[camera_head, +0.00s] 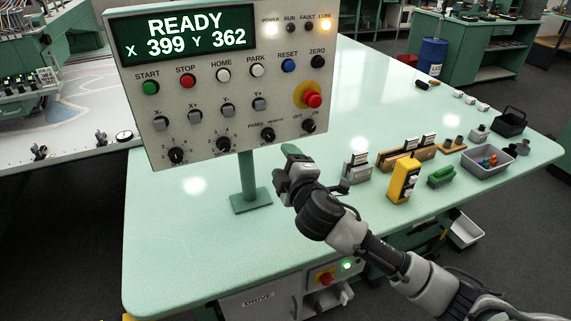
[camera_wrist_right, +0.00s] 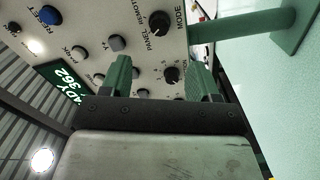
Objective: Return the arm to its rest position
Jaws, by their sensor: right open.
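My right arm comes in from the lower right in the head view. Its right gripper (camera_head: 291,154) is just to the right of and below the control panel (camera_head: 205,100), above the green table. In the right wrist view the two green fingers of the gripper (camera_wrist_right: 160,78) stand apart with nothing between them. The panel's knobs and buttons show beyond the fingers; I see no clear contact. The panel's display (camera_head: 188,36) reads READY, X 399, Y 362, and the LUBE lamp is lit amber. My left gripper is not in view.
The panel stands on a green post (camera_head: 248,185) on the green table (camera_head: 330,110). A yellow box (camera_head: 403,180), a wooden block (camera_head: 405,155) and a grey bin (camera_head: 487,163) lie to the right. A machine bed (camera_head: 75,120) is at left. The table's middle is clear.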

